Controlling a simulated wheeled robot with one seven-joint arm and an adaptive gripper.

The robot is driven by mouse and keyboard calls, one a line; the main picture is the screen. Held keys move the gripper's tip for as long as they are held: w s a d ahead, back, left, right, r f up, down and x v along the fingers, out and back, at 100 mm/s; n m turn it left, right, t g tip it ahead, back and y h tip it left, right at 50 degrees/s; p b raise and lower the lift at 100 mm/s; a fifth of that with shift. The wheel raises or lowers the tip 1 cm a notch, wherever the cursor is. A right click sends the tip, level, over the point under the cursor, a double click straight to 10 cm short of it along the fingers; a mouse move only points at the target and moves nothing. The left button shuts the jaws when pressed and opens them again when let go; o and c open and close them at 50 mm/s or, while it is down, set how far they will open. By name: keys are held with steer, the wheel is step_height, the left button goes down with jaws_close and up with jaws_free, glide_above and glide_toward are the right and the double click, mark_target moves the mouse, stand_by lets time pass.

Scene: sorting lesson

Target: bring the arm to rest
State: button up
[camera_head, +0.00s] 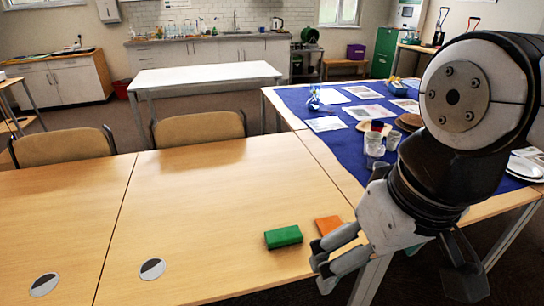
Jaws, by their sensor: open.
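My arm comes in from the right of the head view, and my gripper (322,262) hangs low near the front edge of the wooden table (215,200). Its fingers are apart, and I see nothing held between them. A green block (283,237) lies on the table just left of the fingers. An orange block (328,224) lies behind the fingers, close to the green one. The gripper partly overlaps the orange block in the picture, and I cannot tell whether they touch.
A blue cloth (337,143) on the right holds clear cups (374,143), papers (363,90) and plates. Two chairs (198,128) stand behind the table. Two round inserts (152,268) sit in the tabletop at the front left. The table's middle and left are clear.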

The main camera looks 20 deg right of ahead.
steer(key=shift+s+f, duration=0.1)
steer(key=shift+s, duration=0.2)
step_height(320, 180, up, 8)
steer(key=t+p, duration=0.1)
steer(key=p, duration=0.5)
steer(key=shift+t+p, duration=0.3)
steer(key=shift+p, duration=0.1)
